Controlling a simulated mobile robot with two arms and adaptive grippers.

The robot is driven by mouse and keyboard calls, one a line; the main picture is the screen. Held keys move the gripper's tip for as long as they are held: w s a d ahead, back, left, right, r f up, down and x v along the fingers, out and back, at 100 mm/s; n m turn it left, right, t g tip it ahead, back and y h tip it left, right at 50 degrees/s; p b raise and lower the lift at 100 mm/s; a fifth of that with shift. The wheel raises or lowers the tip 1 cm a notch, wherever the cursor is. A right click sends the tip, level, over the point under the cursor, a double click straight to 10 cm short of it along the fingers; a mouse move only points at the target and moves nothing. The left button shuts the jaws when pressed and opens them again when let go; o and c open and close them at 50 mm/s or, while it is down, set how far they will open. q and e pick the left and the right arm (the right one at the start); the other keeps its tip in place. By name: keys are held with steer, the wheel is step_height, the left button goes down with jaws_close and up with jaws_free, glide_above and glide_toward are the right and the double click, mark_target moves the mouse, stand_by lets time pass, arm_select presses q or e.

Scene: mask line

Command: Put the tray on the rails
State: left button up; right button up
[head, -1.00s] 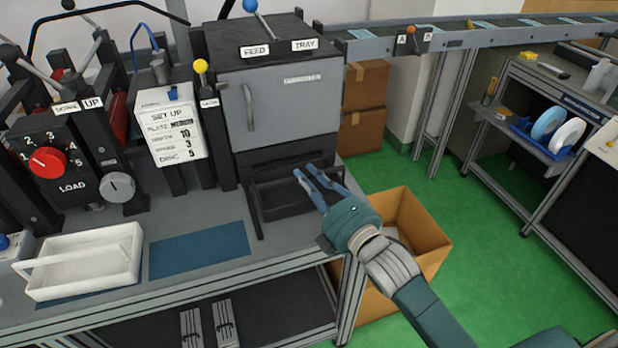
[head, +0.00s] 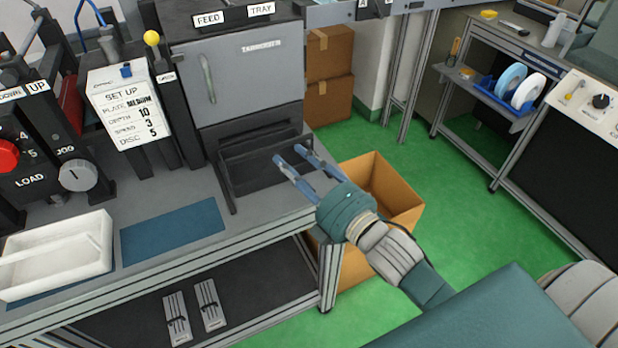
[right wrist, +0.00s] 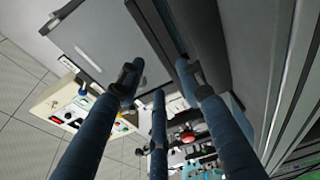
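A white tray-like carrier (head: 55,286) with a bar across it stands on the bench at the left edge of the head view. A dark open frame (head: 232,182) sticks out under the grey machine door; I cannot tell for sure whether its side bars are the rails. My right gripper (head: 288,153) is at the right end of this frame, fingers apart and pointing toward the machine. The right wrist view shows its blue fingers (right wrist: 158,80) spread with nothing between them. My left gripper is not in view.
A grey machine (head: 240,85) labelled FEED and TRAY stands behind the frame. A blue mat (head: 172,230) lies on the bench. An open cardboard box (head: 400,198) stands on the green floor beside the bench. Control boxes with knobs stand at the left.

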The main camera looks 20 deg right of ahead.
steer(key=v, duration=0.5)
steer(key=shift+s+d+b, duration=0.1)
steer(key=shift+s+b, duration=0.25)
